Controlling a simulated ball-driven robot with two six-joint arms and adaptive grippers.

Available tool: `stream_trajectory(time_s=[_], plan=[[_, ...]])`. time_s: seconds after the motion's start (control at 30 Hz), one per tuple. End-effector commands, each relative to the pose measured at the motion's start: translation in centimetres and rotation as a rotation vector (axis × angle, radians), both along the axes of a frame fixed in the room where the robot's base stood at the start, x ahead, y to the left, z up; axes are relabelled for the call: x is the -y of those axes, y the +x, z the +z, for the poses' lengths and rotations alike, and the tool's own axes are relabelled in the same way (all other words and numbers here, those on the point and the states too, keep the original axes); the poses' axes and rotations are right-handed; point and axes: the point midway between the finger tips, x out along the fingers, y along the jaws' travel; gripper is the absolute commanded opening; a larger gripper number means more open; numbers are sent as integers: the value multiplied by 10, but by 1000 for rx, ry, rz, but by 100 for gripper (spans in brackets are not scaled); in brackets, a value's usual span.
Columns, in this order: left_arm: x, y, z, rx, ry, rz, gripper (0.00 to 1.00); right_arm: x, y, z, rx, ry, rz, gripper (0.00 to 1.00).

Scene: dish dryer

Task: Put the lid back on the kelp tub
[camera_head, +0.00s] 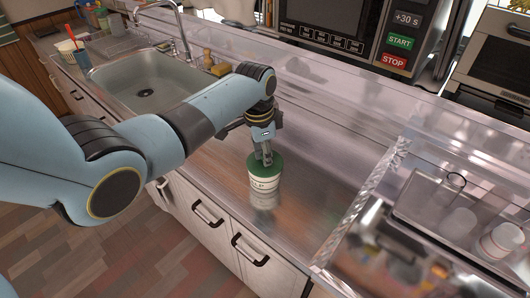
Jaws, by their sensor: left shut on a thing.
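The kelp tub (265,183) is a small white tub with dark lettering, partly readable as "LP". It stands upright on the steel counter near its front edge. A dark green lid (253,163) covers the top of the tub, level with its rim; I cannot tell whether it is pressed on fully. My left gripper (264,160) points down from above and is shut on the lid, its fingers hiding part of the lid's middle. My right gripper is not in view.
A transparent-walled section with a tray (425,200) and a white cup (500,241) is on the right. The counter around the tub is clear.

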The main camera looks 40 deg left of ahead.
Motion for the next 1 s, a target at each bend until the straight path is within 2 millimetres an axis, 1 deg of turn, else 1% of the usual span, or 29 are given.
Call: stream_trajectory(time_s=[0.3,0.63,1.0], plan=[[0,0,0,0,0,0,0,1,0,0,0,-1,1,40],[0,0,0,-1,0,0,0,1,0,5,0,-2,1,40],[0,0,-1,-1,-1,0,0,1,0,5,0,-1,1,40]])
